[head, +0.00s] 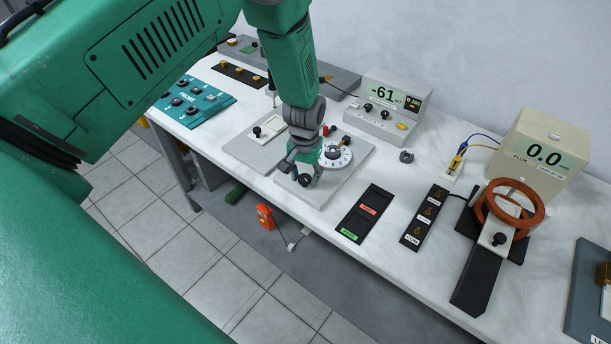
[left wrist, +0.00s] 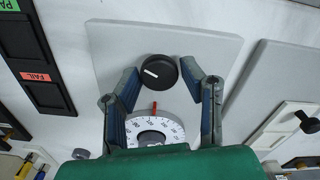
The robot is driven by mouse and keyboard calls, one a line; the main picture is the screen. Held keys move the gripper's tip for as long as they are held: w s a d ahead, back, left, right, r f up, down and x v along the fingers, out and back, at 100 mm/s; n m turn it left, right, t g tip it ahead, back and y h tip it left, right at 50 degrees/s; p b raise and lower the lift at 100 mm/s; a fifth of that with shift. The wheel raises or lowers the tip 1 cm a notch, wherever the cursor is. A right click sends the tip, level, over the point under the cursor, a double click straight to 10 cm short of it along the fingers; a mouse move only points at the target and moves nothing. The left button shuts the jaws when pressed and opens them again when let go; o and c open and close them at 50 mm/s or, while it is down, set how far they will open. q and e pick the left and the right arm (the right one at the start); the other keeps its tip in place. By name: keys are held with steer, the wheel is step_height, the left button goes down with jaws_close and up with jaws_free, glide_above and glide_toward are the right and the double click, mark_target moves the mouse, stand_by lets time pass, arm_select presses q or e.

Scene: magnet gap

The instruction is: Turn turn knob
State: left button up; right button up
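A round black knob with a white pointer line (left wrist: 158,72) sits on a light grey plate (left wrist: 111,48) in the left wrist view. The knob (head: 305,180) is partly covered by my gripper in the head view. A white dial with numbers (left wrist: 157,127) and a red pointer lies beside it; the dial also shows in the head view (head: 335,155). My left gripper (left wrist: 163,72) is open, with one fingertip on each side of the knob and a visible gap to each. It also shows in the head view (head: 301,173), pointing down. My right gripper is not in view.
A grey meter reading -61 (head: 393,104) stands behind the plate. A black PASS/FAIL tray (head: 354,224) lies to its right, then a black label strip (head: 425,217) and a copper-coloured coil (head: 541,212). A teal probe tray (head: 207,92) is at left.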

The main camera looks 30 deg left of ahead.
mark_target(305, 177)
arm_select(q)
steer(key=shift+o, duration=0.4)
steer(key=shift+r, duration=0.25)
step_height(305, 177, up, 11)
steer(key=shift+r, duration=0.2)
steer(key=shift+f, duration=0.1)
stand_by(0.6)
